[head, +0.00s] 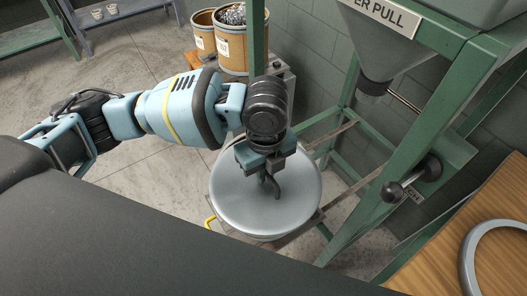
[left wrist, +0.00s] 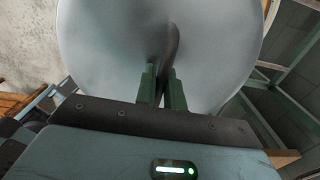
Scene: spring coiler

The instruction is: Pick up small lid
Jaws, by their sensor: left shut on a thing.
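The small lid (head: 240,205) is a round, grey metal disc with a dark curved handle (head: 275,188) at its middle. In the head view it lies at the centre, under my left gripper (head: 264,177). My left gripper points down and is shut on the lid's handle. In the left wrist view the lid (left wrist: 95,50) fills the upper middle, and the green fingers (left wrist: 161,88) close on the dark handle (left wrist: 171,45). I cannot tell whether the lid rests on what is below it or is lifted. My right gripper is not in view.
A green frame (head: 409,115) with a hopper (head: 385,45) and a black-knobbed lever (head: 393,192) stands right of the lid. Drums (head: 232,50) stand behind the arm. A wooden surface (head: 440,255) with a grey ring (head: 475,250) is at lower right. Open floor lies at left.

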